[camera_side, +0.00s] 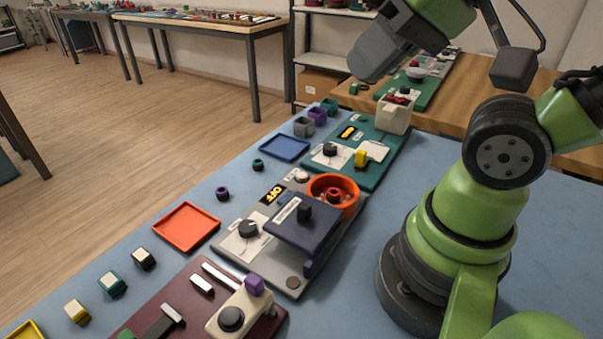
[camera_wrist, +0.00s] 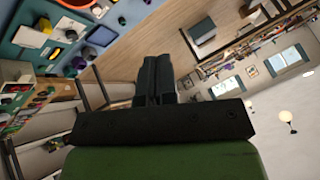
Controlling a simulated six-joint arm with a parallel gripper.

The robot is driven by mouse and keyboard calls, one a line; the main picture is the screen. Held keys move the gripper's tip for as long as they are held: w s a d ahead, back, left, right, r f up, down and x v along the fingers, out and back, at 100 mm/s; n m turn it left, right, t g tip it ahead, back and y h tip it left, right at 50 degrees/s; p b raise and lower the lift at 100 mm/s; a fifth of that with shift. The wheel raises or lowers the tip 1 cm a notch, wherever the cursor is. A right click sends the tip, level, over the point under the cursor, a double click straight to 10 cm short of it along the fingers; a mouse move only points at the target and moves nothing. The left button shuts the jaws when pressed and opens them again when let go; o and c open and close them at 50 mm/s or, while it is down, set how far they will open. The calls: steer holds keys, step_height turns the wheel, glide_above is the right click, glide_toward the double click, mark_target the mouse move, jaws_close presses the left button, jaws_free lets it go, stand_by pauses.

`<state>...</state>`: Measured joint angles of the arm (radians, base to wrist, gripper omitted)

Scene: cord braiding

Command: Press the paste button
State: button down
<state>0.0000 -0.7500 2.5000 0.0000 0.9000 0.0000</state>
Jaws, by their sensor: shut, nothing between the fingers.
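I cannot tell for sure which control is the paste button; no label with that word is readable. The grey panel (camera_side: 232,256) bears a small round brown button (camera_side: 293,282) at its near corner and a pale round button (camera_side: 301,176) beside a black display reading OFF (camera_side: 273,193). My gripper (camera_wrist: 157,78) is shut and empty in the wrist view, pointing toward the room. It is high above and away from the panels.
A teal panel (camera_side: 375,179) with a yellow switch (camera_side: 361,158) lies behind; a maroon panel (camera_side: 186,295) lies in front. An orange tray (camera_side: 186,227), a blue tray (camera_side: 285,148) and several small blocks line the left edge. The blue table is clear right of the grey panel.

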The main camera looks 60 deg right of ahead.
stand_by(0.6)
steer(key=n+t, duration=0.2)
steer(key=n, duration=1.3)
glide_above(302, 177)
step_height(302, 177, down, 18)
steer(key=shift+f, duration=0.1)
steer(key=shift+f, duration=4.3)
steer(key=shift+f, duration=0.1)
